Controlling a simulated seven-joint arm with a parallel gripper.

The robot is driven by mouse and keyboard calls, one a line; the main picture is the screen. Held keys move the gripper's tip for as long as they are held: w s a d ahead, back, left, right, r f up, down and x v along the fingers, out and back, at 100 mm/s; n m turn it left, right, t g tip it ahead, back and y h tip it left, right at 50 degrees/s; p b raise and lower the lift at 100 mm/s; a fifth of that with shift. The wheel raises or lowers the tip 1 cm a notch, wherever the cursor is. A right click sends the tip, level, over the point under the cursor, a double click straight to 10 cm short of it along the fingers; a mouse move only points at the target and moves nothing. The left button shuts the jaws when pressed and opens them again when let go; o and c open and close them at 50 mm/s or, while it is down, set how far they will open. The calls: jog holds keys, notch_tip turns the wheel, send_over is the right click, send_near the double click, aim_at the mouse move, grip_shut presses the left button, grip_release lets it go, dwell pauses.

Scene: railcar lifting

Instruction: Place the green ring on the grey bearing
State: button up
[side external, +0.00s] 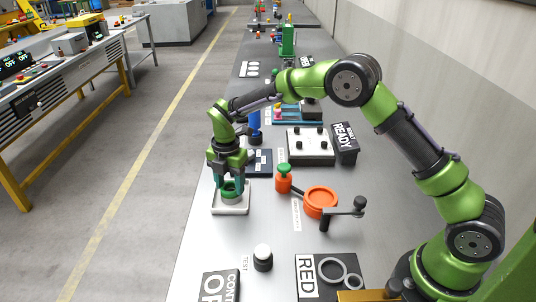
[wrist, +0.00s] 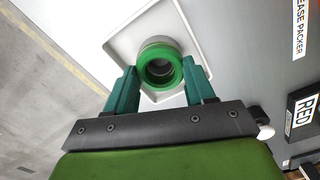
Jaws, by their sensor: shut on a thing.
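The green ring (wrist: 160,84) is between the two teal fingers of my gripper (wrist: 160,88) in the wrist view. In the side external view, my gripper (side external: 229,186) points down, with the ring (side external: 232,185) at its fingertips. The grey bearing (wrist: 158,42) stands on a white square plate (wrist: 120,43); it also shows in the side external view (side external: 232,199). The ring is at the top of the bearing, overlapping it in the wrist view. I cannot tell whether the ring rests on it or is held just above.
An orange grease packer (side external: 320,201) with a crank stands to the right. Two grey rings (side external: 333,268) lie by the RED sign (side external: 307,280). A white-topped button (side external: 263,257) is in front. The bench's left edge is close to the white plate.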

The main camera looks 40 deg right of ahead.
aim_at(230, 186)
jog(key=shift+f, duration=0.15)
jog(key=o, duration=1)
jog(key=s+d+r+m+t, duration=0.1)
jog(key=s+r+m, duration=0.2)
jog(key=r, duration=0.7)
jog(key=s+d+r+m+t, duration=0.1)
jog(key=s+r+m, duration=0.15)
jog(key=r, duration=0.75)
jog(key=s+d+m+t+y, duration=0.1)
jog(key=s+d+m+t, duration=0.1)
jog(key=s+m, duration=0.8)
jog(key=s+d+r+m+t+y, duration=0.1)
jog(key=s+d+m+t, duration=0.2)
jog(key=s+m, duration=0.8)
jog(key=shift+s+d+r, duration=0.2)
jog(key=shift+s, duration=0.55)
